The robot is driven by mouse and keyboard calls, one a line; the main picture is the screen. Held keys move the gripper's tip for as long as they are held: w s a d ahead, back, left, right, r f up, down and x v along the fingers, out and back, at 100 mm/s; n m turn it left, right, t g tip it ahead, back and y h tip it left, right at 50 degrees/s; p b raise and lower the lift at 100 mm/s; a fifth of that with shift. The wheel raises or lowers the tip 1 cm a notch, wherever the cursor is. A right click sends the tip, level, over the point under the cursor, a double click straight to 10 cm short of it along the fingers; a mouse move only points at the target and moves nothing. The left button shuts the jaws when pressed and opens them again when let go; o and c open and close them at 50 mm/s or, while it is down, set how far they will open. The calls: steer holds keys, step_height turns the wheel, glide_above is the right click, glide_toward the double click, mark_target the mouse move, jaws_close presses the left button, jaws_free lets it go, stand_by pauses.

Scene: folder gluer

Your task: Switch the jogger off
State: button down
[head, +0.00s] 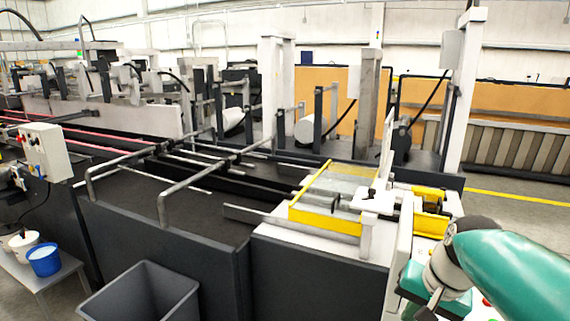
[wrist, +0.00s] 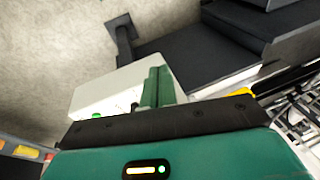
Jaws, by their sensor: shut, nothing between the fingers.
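A pale control box (wrist: 105,92) is in the wrist view, with a green button (wrist: 97,116) on its near edge and a small dark control partly hidden by my gripper. My gripper's green fingers (wrist: 158,86) are shut and empty, in front of the box; I cannot tell whether they touch it. In the head view my green and white arm reaches in at lower right, and the fingertips cannot be made out. A red button (head: 487,302) shows beside the arm there. The yellow-edged machine unit (head: 325,220) stands left of my arm.
A grey bin (head: 140,295) stands at the machine's front. A low table with a blue bucket (head: 44,260) and a white control box (head: 47,152) are at left. A dark machine part (wrist: 185,50) lies beyond the fingers in the wrist view.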

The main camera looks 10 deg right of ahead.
steer(key=s+a+n+t, duration=0.1)
steer(key=s+a+n, duration=0.2)
steer(key=a, duration=0.3)
steer(key=s+a+n+t+h, duration=0.1)
steer(key=s+a+n, duration=0.2)
steer(key=a, duration=0.3)
steer(key=shift+s+a+f+n, duration=0.15)
steer(key=shift+s+f+n, duration=0.3)
steer(key=shift+s, duration=0.3)
